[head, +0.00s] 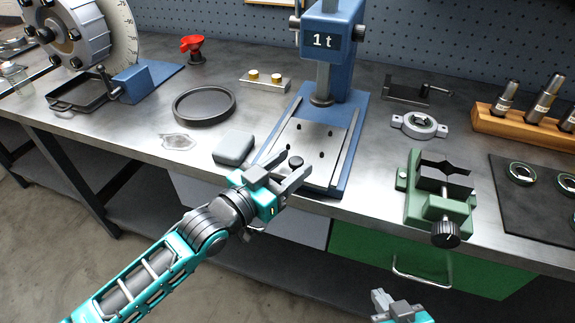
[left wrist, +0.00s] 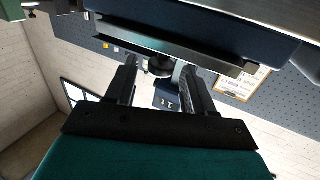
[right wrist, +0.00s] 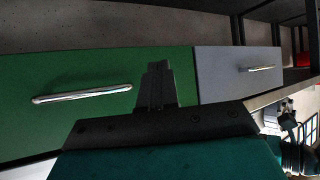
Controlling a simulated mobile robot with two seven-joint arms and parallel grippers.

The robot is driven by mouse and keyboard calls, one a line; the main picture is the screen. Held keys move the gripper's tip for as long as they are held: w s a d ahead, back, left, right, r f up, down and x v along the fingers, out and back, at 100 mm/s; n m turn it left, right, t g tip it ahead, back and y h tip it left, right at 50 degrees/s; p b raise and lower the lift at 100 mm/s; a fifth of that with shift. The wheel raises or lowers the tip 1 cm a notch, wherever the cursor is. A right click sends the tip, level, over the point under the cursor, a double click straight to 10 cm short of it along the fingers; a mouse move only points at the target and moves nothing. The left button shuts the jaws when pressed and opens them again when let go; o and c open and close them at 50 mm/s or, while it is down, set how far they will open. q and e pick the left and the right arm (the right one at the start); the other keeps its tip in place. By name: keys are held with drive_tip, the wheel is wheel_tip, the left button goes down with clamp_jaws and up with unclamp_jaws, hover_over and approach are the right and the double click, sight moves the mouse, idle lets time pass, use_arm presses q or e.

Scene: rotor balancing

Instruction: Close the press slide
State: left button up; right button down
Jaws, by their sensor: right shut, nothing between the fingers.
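The blue press (head: 333,60), marked "1 t", stands at the back middle of the bench. Its grey slide plate (head: 312,142) with several dark holes lies between two rails on the blue base, in front of the ram. A dark round knob (head: 296,162) sits at the plate's front end. My left gripper (head: 291,178) is open at the knob; in the left wrist view the knob (left wrist: 162,72) shows between the spread fingers (left wrist: 160,88). Contact cannot be told. My right gripper (head: 385,302) is shut and empty, low in front of the bench; its fingers (right wrist: 158,80) are together.
A grey block (head: 234,147) lies left of the slide and a black ring tray (head: 204,105) behind it. A green vise (head: 437,190) stands to the right. A green drawer with a handle (head: 420,277) is below the bench edge, facing my right gripper.

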sight(295, 152)
use_arm(q)
clamp_jaws()
idle(0.3)
drive_tip(key=shift+w+d+b, duration=0.25)
drive_tip(key=shift+w, duration=0.5)
drive_tip(key=shift+w+d+b, duration=0.2)
drive_tip(key=shift+w, duration=0.55)
drive_tip(key=shift+w+d+b, duration=0.25)
drive_tip(key=shift+w, duration=0.5)
drive_tip(key=shift+o, duration=0.3)
unclamp_jaws()
drive_tip(key=shift+s, duration=0.1)
